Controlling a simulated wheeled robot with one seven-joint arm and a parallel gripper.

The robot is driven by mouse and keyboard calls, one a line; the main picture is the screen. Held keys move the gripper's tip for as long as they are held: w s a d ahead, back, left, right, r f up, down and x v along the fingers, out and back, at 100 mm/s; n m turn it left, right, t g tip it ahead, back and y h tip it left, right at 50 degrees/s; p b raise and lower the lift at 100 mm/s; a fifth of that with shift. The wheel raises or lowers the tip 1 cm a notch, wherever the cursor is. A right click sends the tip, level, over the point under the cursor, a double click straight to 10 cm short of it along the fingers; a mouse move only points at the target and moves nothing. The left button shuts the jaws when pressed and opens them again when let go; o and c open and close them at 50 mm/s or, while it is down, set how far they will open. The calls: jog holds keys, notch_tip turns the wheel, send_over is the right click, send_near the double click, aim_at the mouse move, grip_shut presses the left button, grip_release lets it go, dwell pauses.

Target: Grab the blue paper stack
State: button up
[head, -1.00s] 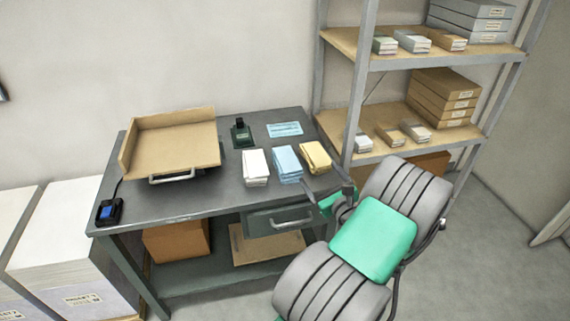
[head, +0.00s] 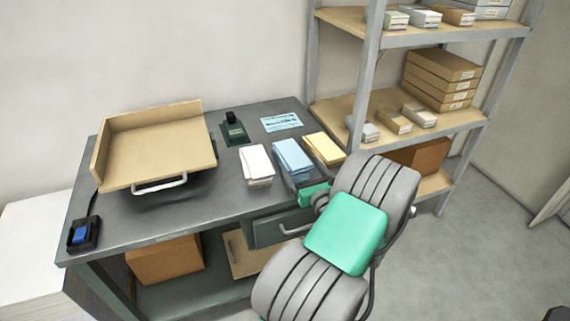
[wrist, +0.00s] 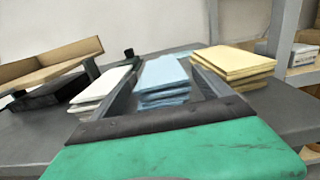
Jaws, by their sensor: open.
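The blue paper stack (head: 292,157) lies on the grey desk between a white stack (head: 256,165) on its left and a yellow stack (head: 324,147) on its right. My gripper (head: 302,172) is at the near end of the blue stack, partly hidden by my own arm. In the wrist view my open gripper (wrist: 163,92) has its fingers reaching forward on either side of the blue stack (wrist: 164,80). The white stack (wrist: 103,88) is outside the left finger and the yellow stack (wrist: 236,64) outside the right. I cannot tell whether the fingers touch any paper.
A tan tray (head: 158,148) with a handle stands at the desk's left. A dark green stamp (head: 233,130) and a light blue slip (head: 281,122) lie behind the stacks. A blue-buttoned device (head: 83,235) sits at the front left. A shelf (head: 400,118) stands close on the right.

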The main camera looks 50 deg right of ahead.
aim_at(291, 153)
jog(key=x, duration=0.8)
jog(key=shift+w+a, duration=0.1)
jog(key=shift+c, duration=0.6)
grip_shut()
